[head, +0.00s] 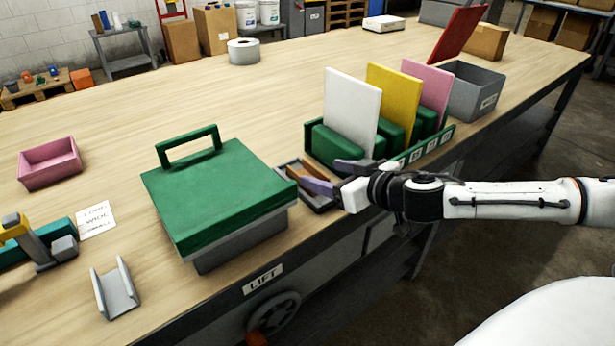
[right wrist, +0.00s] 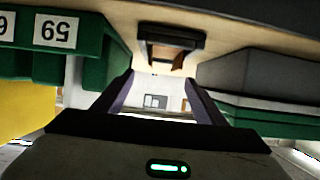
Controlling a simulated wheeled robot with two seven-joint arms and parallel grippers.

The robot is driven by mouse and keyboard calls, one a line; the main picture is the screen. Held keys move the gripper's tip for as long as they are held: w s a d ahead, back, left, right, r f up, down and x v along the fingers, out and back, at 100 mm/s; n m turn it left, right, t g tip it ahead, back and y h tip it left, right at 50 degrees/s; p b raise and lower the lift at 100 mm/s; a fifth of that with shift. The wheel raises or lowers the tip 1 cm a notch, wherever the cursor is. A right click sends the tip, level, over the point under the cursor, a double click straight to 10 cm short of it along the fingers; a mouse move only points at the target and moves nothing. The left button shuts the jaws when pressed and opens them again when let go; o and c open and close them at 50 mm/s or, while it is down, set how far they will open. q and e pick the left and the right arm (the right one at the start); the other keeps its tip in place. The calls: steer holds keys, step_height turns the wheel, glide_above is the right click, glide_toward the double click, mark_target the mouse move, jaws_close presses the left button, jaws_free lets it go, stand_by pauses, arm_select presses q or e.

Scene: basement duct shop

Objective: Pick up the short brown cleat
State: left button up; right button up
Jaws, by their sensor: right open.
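The brown cleat (head: 300,172) lies in a small dark tray (head: 321,208) between the green-lidded box and the file rack; my right gripper partly hides it. In the right wrist view, the brown piece (right wrist: 178,61) shows inside the dark tray (right wrist: 172,38), ahead of the fingers. I cannot judge its full length. My right gripper (head: 328,176) is open at the tray, with its purple fingers spread. In the right wrist view, the gap between the fingertips (right wrist: 158,80) is empty. My left gripper is not in view.
A grey box with a green lid (head: 217,190) stands close left of the tray. A green rack (head: 430,146) with white, yellow and pink panels stands close right. A grey bin (head: 474,92) is beyond it. A pink tray (head: 50,164) sits far left. The table's middle is clear.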

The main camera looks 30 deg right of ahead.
mark_target(313, 173)
steer(key=shift+a+p+x, duration=0.15)
steer(key=shift+p+x, duration=0.05)
steer(key=shift+x, duration=1.1)
steer(key=shift+a+p+x, duration=0.1)
steer(key=shift+p+x, duration=0.1)
steer(key=shift+x, duration=1.15)
steer(key=shift+s+f, duration=0.1)
steer(key=shift+f, duration=0.05)
steer(key=shift+c, duration=0.2)
steer(key=c, duration=1.1)
